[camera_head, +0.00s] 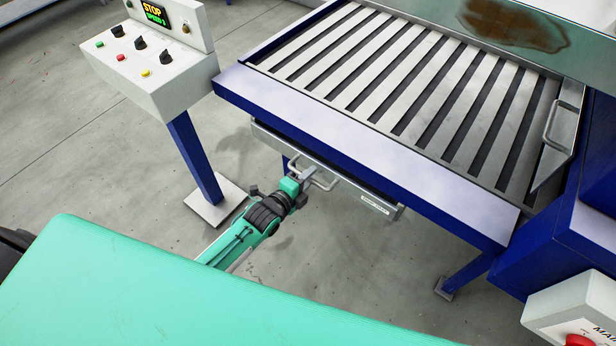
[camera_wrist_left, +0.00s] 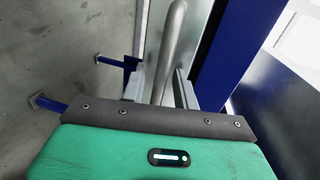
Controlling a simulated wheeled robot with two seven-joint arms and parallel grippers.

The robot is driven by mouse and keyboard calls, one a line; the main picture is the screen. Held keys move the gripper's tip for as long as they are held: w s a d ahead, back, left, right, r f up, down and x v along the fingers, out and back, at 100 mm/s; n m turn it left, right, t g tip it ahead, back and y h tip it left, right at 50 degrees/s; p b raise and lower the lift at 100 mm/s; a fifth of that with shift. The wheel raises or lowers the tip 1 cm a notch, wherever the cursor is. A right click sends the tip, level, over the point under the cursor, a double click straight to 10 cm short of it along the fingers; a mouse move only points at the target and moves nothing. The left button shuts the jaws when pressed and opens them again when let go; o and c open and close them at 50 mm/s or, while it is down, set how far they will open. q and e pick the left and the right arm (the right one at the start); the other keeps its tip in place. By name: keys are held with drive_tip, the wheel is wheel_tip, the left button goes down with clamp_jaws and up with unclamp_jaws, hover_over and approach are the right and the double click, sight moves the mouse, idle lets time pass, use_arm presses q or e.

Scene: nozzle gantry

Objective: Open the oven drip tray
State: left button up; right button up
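The drip tray (camera_head: 376,203) is a grey metal drawer under the blue front beam of the oven conveyor, with a small white label. Only its front shows, close beneath the beam; the rest is hidden. Its handle (camera_head: 325,181) is a pale metal bar on the front. My left gripper (camera_head: 306,174) is at the handle's left part. In the left wrist view, the handle bar (camera_wrist_left: 173,45) runs between the two spread fingers of the gripper (camera_wrist_left: 160,88), with a gap beside the left finger. My right gripper is not in view.
A control box (camera_head: 150,75) on a blue post (camera_head: 194,158) stands left of the arm. The slatted conveyor (camera_head: 400,80) lies above the tray. A blue leg (camera_head: 465,275) and a box with a red button (camera_head: 575,310) are at right. The floor before the tray is clear.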

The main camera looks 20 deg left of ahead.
use_arm(q)
clamp_jaws()
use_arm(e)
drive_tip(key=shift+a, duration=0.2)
use_arm(q)
drive_tip(key=shift+s, duration=0.15)
